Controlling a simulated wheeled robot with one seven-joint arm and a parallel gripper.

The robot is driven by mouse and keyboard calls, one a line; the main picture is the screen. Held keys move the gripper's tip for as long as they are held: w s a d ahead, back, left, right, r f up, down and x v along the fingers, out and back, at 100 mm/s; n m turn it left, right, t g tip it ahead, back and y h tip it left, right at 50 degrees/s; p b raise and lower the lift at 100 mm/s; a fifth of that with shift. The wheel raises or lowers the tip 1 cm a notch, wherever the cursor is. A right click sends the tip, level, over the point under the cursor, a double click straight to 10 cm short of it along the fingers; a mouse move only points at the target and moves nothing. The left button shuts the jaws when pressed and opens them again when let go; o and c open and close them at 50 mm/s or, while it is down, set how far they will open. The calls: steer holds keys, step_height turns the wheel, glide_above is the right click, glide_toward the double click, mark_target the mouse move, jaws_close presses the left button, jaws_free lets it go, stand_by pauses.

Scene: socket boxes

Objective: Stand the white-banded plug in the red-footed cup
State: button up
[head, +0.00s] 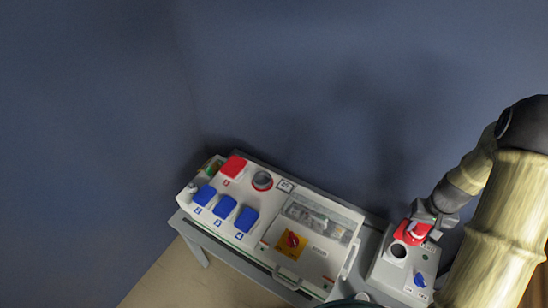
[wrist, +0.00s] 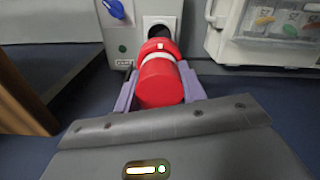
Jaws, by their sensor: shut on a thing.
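The white-banded plug (wrist: 162,85) is red, with a pale band showing near its far end in the wrist view. My gripper (wrist: 160,92) is shut on it, with a purple finger on either side. In the head view, the plug (head: 411,232) and my gripper (head: 428,219) are over the small grey socket box at the right, beside its dark round hole (head: 398,250). The hole looks empty there. The red-footed cup (head: 262,181) is a grey open cylinder with a red ring at its base, standing on the long white panel further left.
The long panel (head: 267,240) carries a red cover (head: 233,166), several blue covers (head: 226,206), a red-on-yellow switch (head: 291,241) and a clear-lidded case (head: 320,217). The small box (head: 378,272) has a blue knob (head: 420,280). A wall stands behind.

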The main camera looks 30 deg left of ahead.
step_height(320, 180, up, 14)
steer(key=m+p, duration=0.2)
steer(key=p, duration=1.9)
steer(key=shift+m, duration=0.4)
steer(key=shift+d+f, duration=0.1)
steer(key=shift+f, duration=0.15)
